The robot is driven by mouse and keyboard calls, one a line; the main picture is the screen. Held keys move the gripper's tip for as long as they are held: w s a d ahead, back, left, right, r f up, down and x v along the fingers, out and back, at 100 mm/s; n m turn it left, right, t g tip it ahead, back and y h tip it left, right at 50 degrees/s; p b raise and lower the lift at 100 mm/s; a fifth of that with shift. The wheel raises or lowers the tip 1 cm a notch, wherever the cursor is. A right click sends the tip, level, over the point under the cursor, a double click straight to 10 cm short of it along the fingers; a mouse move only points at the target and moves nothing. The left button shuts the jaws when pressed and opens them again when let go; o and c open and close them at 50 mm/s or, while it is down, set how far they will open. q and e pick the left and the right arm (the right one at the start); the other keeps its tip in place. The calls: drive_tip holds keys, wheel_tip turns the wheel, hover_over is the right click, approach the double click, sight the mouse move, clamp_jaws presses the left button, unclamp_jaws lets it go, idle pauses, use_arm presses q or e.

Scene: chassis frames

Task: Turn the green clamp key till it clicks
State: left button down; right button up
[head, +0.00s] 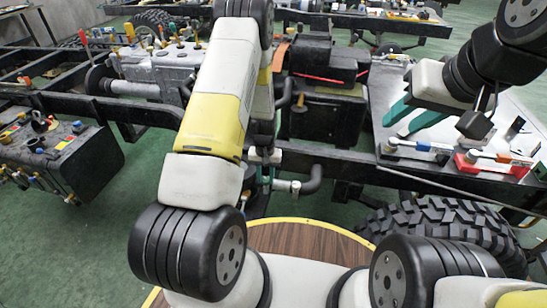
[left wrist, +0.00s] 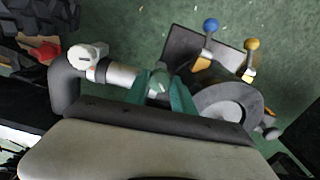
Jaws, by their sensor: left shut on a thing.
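My left gripper (head: 265,178) points down beside a silver pipe joint (head: 283,185), its fingers partly hidden by my own arm. In the left wrist view its teal fingers (left wrist: 165,92) are shut on a small pale green piece, which appears to be the green clamp key (left wrist: 158,88). The fingers hide most of it, so its turn angle cannot be told. The silver pipe (left wrist: 122,75) runs from there to a black hose elbow (left wrist: 66,82), with a white clamp piece (left wrist: 88,53) at that joint.
A dark chassis rail (head: 335,160) runs behind the pipe. Blue (left wrist: 211,25) and yellow (left wrist: 252,44) knobbed levers stand close to the left gripper. A large tyre (head: 440,222) sits at the lower right.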

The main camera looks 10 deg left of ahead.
sight(266, 179)
use_arm(q)
drive_tip(key=shift+m, duration=0.6)
drive_tip(key=c, duration=1.1)
unclamp_jaws()
drive_tip(key=shift+o, duration=0.2)
drive_tip(key=shift+r, duration=3.95)
